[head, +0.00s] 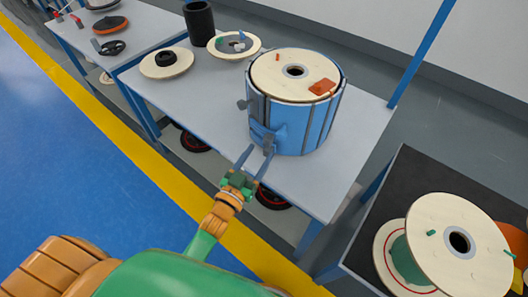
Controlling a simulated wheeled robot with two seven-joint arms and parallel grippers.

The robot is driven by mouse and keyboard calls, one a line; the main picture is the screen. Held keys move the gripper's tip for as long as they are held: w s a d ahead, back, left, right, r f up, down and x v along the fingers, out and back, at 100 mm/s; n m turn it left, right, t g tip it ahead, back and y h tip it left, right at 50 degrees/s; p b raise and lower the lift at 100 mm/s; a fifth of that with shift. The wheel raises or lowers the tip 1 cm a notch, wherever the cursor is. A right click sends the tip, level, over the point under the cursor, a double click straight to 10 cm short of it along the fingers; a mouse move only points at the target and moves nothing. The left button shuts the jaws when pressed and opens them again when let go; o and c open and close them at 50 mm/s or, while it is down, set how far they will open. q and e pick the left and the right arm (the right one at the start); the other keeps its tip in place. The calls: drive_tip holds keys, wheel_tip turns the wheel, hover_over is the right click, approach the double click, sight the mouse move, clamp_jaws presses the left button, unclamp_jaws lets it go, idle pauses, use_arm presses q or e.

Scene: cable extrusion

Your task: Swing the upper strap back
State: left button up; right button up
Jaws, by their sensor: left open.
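A blue drum-shaped holder (320,122) stands on the grey table, with a pale wooden spool disc (275,82) on top. On its near left side is an upper grey latch piece (242,104), which I take to belong to the upper strap. A lower blue-grey latch piece (266,134) sits beneath it. My left gripper (257,156) is open, its two fingers pointing up at the lower latch area. The finger tips are close to the drum's lower front; I cannot tell if they touch. My right gripper is out of view.
A dark-topped table (395,190) at right carries a large spool (445,255). A blue post (420,55) rises at the table's right.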

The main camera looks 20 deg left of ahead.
sight(266, 144)
use_arm(q)
drive_tip(key=w, duration=0.4)
drive_tip(key=shift+w+d+f, duration=0.1)
drive_tip(key=shift+w+d, duration=0.05)
drive_tip(key=shift+d, duration=0.2)
drive_tip(key=shift+c, duration=0.2)
clamp_jaws()
idle(0.8)
